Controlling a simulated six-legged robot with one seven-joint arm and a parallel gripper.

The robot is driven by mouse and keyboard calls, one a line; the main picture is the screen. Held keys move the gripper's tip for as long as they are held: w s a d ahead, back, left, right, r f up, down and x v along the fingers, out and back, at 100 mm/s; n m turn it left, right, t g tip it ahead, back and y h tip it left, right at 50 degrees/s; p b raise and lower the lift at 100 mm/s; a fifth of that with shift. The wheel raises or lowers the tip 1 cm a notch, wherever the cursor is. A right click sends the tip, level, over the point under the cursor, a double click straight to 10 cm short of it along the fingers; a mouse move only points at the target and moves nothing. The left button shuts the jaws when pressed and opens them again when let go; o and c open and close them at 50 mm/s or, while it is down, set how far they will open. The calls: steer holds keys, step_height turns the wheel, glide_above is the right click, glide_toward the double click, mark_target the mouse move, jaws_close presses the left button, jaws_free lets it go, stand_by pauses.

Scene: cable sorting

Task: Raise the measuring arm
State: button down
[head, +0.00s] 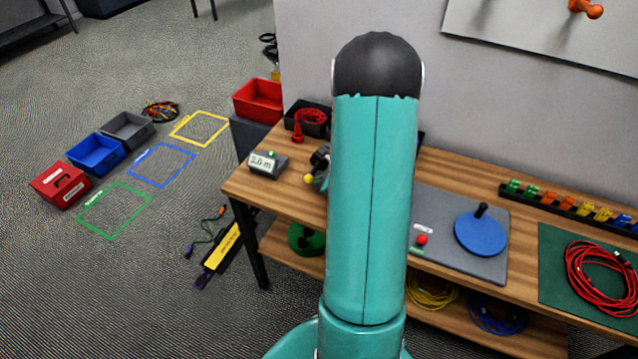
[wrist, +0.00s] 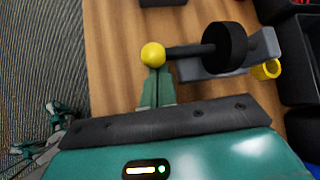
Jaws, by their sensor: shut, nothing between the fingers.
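The measuring arm is a dark rod with a yellow ball (wrist: 152,55) at its end. It runs to a black wheel (wrist: 225,46) on a grey body (wrist: 262,50) in the wrist view. My gripper (wrist: 157,80) is shut and empty, its green fingertips right at the ball's near side. I cannot tell whether they touch it. In the head view the yellow ball (head: 309,179) shows just left of my teal arm, which hides most of the device and my gripper. A small display (head: 264,163) reading about "2.0 m" stands to the left.
The wooden bench (head: 290,198) also carries a black bin with a red coil (head: 311,116), a grey board with a blue disc (head: 481,232), and a red cable coil (head: 600,278) on a green mat. A yellow part (wrist: 267,70) sits beside the device. Bins stand on the floor at left.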

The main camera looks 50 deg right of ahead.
mark_target(322, 162)
steer(key=shift+r, duration=0.2)
steer(key=shift+w+d+r+m+g+y, duration=0.15)
steer(key=shift+r+m+y, duration=0.1)
steer(key=shift+r+y, duration=0.35)
steer(key=shift+s+d+r+m+g+y, duration=0.15)
steer(key=shift+r+m+y, duration=0.15)
steer(key=shift+r, duration=0.5)
step_height(322, 162, up, 6)
steer(key=w+d+m+g+y, duration=0.1)
steer(key=d+y, duration=0.1)
steer(key=y, duration=0.1)
steer(key=shift+d, duration=0.3)
steer(key=shift+w+m, duration=0.1)
steer(key=shift+m, duration=0.15)
steer(key=shift+r, duration=0.1)
